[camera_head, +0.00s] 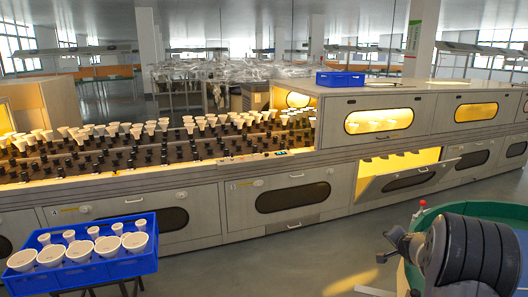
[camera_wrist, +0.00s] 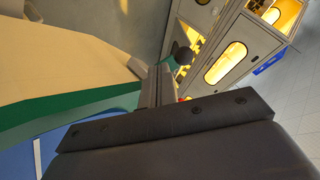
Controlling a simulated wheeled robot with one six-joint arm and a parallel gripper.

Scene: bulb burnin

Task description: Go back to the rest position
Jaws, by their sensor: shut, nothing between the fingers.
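In the wrist view my gripper (camera_wrist: 159,74) shows as two narrow grey fingers side by side beyond a dark bolted bar. The fingers are shut with nothing between them. In the head view a dark, rounded part of my arm stands at the lower right, in front of a green-rimmed round thing (camera_head: 500,212). My fingertips cannot be made out clearly in that view.
A long grey oven line (camera_head: 290,200) with rows of bulbs (camera_head: 160,128) crosses the middle; one lower hatch (camera_head: 400,182) hangs open. A blue crate (camera_head: 85,272) of white bulbs stands lower left. Another blue crate (camera_head: 340,79) sits on top. Grey floor (camera_head: 290,262) between is clear.

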